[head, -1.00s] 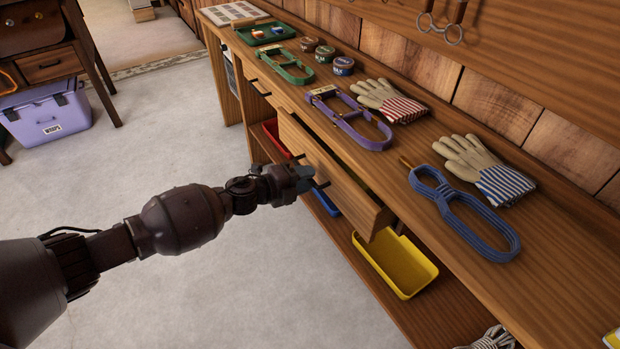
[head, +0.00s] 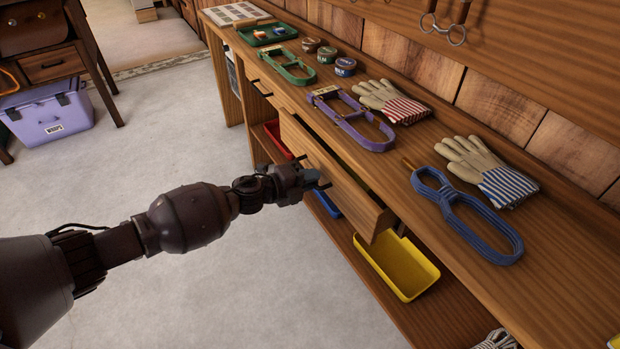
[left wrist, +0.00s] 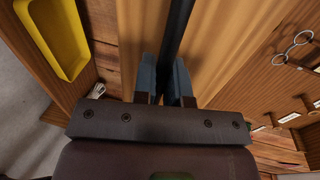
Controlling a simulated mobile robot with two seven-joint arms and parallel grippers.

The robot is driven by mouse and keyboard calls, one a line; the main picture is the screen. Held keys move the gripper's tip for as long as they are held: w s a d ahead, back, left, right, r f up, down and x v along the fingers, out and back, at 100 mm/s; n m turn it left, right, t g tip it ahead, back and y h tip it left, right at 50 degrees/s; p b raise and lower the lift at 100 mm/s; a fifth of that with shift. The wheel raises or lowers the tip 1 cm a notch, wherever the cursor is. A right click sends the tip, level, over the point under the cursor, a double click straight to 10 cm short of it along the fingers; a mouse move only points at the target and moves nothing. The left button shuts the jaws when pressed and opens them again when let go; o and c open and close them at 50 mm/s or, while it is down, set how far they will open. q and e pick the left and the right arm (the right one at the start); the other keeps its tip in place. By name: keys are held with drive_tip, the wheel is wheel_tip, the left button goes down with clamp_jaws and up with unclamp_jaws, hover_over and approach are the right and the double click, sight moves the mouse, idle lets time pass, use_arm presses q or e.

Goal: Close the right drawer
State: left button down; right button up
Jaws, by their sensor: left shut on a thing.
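The right drawer (head: 352,207) of the wooden workbench stands pulled out, its front standing clear of the bench edge. Its dark bar handle (left wrist: 176,40) runs between my left gripper's fingers in the left wrist view. My left gripper (head: 316,180) is at the drawer front in the head view and is shut on this handle. It also shows in the left wrist view (left wrist: 165,78). The inside of the drawer is mostly hidden under the bench top. My right gripper is not in view.
A yellow bin (head: 398,267) sits on the lower shelf below the drawer, with red and blue bins farther left. Halters, gloves (head: 475,165) and tins lie on the bench top (head: 560,270). A purple cooler (head: 45,110) stands at far left. The floor beside the bench is clear.

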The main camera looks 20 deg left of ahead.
sight(322, 172)
use_arm(q)
drive_tip(key=x, duration=0.3)
drive_tip(key=r+x, duration=0.1)
drive_tip(key=x, duration=0.2)
drive_tip(key=shift+w+d+r, duration=0.1)
drive_tip(key=shift+w+r, duration=0.05)
drive_tip(key=shift+w, duration=0.05)
drive_tip(key=shift+w+r, duration=0.1)
drive_tip(key=c, duration=1.6)
unclamp_jaws()
drive_tip(key=shift+d, duration=0.1)
drive_tip(key=o, duration=0.4)
drive_tip(key=shift+w+d, duration=0.15)
